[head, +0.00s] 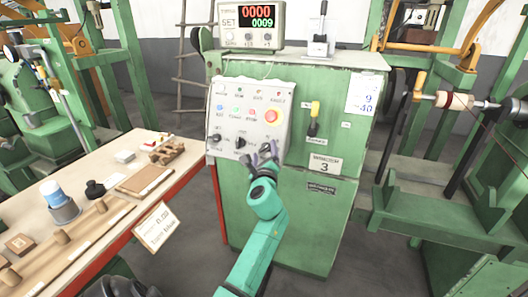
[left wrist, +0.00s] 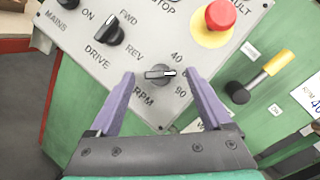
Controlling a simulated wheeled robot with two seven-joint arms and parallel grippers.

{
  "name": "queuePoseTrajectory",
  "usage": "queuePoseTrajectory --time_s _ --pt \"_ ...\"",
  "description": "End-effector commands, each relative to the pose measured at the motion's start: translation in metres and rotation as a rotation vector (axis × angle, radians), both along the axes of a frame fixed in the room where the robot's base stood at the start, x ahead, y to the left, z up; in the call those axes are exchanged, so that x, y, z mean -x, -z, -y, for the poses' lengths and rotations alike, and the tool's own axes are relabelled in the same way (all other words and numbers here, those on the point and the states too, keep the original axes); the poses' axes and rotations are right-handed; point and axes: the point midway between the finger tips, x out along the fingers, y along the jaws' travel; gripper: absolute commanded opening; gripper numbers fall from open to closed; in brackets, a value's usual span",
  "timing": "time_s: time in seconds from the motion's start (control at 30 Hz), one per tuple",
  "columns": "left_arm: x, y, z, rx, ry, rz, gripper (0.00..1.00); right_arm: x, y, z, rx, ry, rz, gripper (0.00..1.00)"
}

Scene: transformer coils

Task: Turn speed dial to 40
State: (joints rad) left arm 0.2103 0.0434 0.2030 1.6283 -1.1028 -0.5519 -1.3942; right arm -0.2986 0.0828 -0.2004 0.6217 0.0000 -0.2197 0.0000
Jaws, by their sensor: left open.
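The speed dial (left wrist: 154,75) is a small dark knob with a white pointer mark on the lower corner of the grey control panel (head: 249,98). It is labelled RPM, with 40 above right and 90 below right. In the left wrist view its white mark points right, between the 40 and the 90. My left gripper (head: 263,156) is open, with its purple fingers on either side of the dial. Gaps show between the fingers and the knob. My right gripper is not in view.
A red emergency button (head: 272,116) and the drive switch (head: 240,142) sit near the dial. A yellow-handled lever (head: 314,118) is to the right. The counter (head: 250,24) on top reads 0000 and 0009. A cluttered workbench (head: 112,196) stands at left.

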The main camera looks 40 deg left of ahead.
Motion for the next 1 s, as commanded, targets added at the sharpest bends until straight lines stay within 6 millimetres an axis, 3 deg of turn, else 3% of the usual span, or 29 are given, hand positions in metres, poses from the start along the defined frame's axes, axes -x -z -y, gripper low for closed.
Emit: queuePoseTrajectory --time_s 0.3,0.33,0.53,1.0 --pt "-0.0066 0.0005 -0.006 0.002 0.0 0.0 0.82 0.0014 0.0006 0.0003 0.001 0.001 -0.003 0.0" --pt "-0.0066 0.0005 -0.006 0.002 0.0 0.0 0.79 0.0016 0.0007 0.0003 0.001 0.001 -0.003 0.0" --pt "-0.0064 0.0005 -0.0058 0.002 0.0 0.0 0.02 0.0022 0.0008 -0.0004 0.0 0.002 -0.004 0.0" --pt "-0.0074 -0.0017 -0.0046 0.084 -0.034 0.028 0.0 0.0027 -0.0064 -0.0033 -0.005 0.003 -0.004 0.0"
